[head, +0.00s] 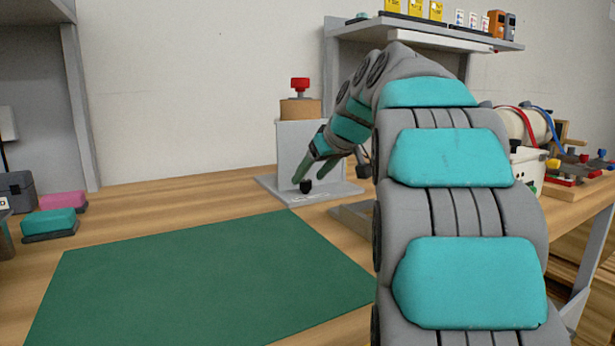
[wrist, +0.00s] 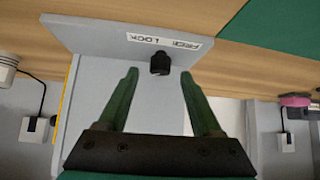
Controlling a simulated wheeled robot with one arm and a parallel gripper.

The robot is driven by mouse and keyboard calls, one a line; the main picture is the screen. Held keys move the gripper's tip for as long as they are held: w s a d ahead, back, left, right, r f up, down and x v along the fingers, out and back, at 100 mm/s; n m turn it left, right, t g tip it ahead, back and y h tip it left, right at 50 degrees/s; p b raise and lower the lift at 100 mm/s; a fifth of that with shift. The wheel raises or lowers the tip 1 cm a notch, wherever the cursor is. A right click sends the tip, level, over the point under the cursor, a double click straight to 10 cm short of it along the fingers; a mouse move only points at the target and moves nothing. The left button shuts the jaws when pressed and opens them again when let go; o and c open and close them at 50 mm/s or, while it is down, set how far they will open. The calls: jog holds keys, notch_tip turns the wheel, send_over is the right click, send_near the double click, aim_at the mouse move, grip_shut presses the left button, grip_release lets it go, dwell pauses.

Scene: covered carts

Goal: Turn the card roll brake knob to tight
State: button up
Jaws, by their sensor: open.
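A grey stand (head: 288,148) with an upright panel and flat base is on the bench. A brown card roll (head: 300,110) sits on top, with a red knob (head: 300,85) above it. A small black knob (head: 306,186) is low at the base; in the wrist view this black knob (wrist: 160,63) is beside a white label (wrist: 165,41) reading FREE and LOCK. My gripper (head: 311,172) is open and empty, its green fingers pointing down toward the black knob. In the wrist view my gripper (wrist: 159,76) has its fingertips either side of the knob's line, apparently not touching it. The card roll is not seen there.
A green mat (head: 200,275) lies flat and clear in front. Pink (head: 62,201) and teal (head: 48,224) blocks are at left. A shelf (head: 425,30) stands behind my arm. A white machine (head: 528,165) and a wooden tray (head: 580,180) are at right.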

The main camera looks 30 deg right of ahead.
jog(key=shift+x, duration=0.95)
grip_shut()
